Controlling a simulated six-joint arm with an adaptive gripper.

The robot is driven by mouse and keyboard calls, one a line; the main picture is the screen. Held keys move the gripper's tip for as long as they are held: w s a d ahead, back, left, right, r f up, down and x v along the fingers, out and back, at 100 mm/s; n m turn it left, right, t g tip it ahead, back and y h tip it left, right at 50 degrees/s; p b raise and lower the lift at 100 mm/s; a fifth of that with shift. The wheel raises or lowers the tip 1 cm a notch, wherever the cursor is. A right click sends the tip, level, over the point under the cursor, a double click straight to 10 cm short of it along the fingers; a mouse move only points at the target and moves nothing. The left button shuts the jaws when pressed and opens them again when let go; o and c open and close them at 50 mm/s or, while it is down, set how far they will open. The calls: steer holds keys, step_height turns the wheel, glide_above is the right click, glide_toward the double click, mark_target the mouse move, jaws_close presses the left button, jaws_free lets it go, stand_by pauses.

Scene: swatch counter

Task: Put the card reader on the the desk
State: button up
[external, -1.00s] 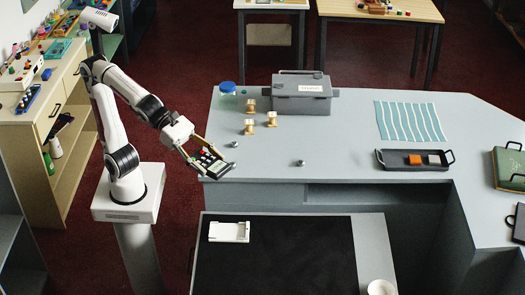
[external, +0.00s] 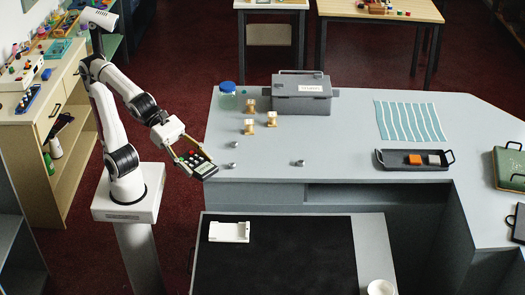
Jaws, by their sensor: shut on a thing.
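The card reader (external: 202,168) is a small dark handset with a light panel and several coloured keys. My gripper (external: 190,163) is shut on it and holds it tilted at the left edge of the grey counter. I cannot tell whether the card reader touches the counter. The desk is not labelled; the grey counter (external: 345,140) is the large surface beside my gripper. A lower surface with a black top (external: 275,265) stands in front of it, with a white cradle-like holder (external: 229,232) on it.
Small metal knobs (external: 233,165) and wooden spools (external: 249,127) stand near the card reader. A blue-lidded jar (external: 227,95) and a grey box (external: 301,95) are behind. A dark tray (external: 414,168) lies at right. The counter's middle is clear.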

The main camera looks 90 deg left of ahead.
steer(key=shift+w, duration=0.1)
steer(key=shift+w+a, duration=0.25)
steer(key=shift+w, duration=0.3)
steer(key=w+a+f+n+t+y, duration=0.1)
steer(key=w+a+f+n+y, duration=0.25)
steer(key=w+a, duration=0.6)
steer(key=w+a+f+n+t+y, duration=0.1)
steer(key=w+a+f+n+y, duration=0.25)
steer(key=w+a, duration=0.65)
steer(key=w+a+f+n+t+y, duration=0.1)
steer(key=w+a+f+n+y, duration=0.25)
steer(key=w+a, duration=0.6)
steer(key=w+a+f+n+g+y, duration=0.1)
steer(key=a+f, duration=0.3)
steer(key=a, duration=0.9)
steer(key=w+a+f+n+g+y, duration=0.1)
steer(key=w+a+f+n+y, duration=0.2)
steer(key=a, duration=1)
steer(key=w+a+f+n+g+y, duration=0.1)
steer(key=w+a+f+y, duration=0.3)
steer(key=a, duration=1)
step_height(320, 180, down, 2)
steer(key=shift+f+n+g, duration=0.2)
steer(key=shift+n+g, duration=0.2)
steer(key=shift+n, duration=0.35)
steer(key=shift+f, duration=0.15)
steer(key=shift+f, duration=3)
